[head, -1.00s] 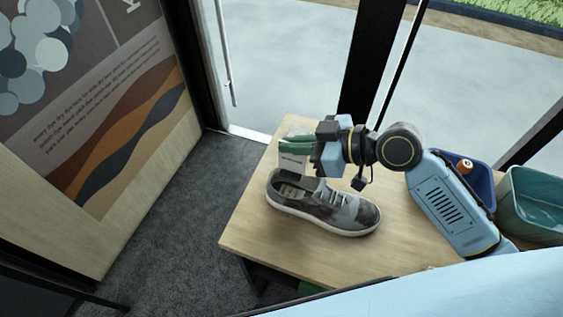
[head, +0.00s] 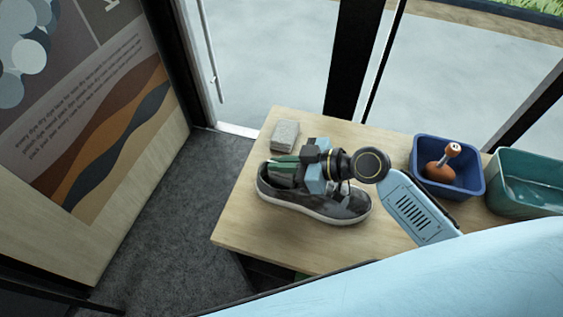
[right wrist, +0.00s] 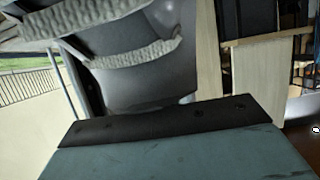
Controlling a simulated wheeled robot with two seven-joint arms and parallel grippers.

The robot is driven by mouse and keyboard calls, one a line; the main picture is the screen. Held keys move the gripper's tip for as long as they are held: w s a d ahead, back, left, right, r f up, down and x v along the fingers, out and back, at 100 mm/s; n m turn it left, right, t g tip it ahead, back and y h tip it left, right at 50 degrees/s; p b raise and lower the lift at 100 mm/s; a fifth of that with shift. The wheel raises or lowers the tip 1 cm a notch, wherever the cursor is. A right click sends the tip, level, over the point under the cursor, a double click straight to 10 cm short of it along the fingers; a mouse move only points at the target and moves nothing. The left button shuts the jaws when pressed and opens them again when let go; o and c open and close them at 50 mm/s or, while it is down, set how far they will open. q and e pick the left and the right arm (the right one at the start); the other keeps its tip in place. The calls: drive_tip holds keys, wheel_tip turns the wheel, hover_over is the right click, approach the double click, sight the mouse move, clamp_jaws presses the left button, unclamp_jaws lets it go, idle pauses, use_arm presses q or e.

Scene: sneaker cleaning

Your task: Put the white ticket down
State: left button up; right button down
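My right gripper (head: 285,161), with green fingers, is low over the heel opening of the grey sneaker (head: 340,207) in the head view. A pale grey patch (head: 281,179) shows just under the fingers at that opening. It may be the white ticket or the shoe's lining; I cannot tell which, nor whether the fingers still grip the ticket. My left gripper is not in view.
A grey block (head: 285,134) lies on the wooden table (head: 240,220) behind the gripper. A blue bin (head: 419,181) holding an orange-brown brush (head: 440,170) and a teal tub (head: 520,203) stand to the right. Bare table lies in front of the shoe.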

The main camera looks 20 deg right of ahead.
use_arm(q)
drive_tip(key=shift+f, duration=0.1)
use_arm(e)
drive_tip(key=shift+f, duration=0.15)
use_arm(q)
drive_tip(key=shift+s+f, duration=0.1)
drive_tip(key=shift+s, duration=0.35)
use_arm(e)
drive_tip(key=c, duration=1.6)
unclamp_jaws()
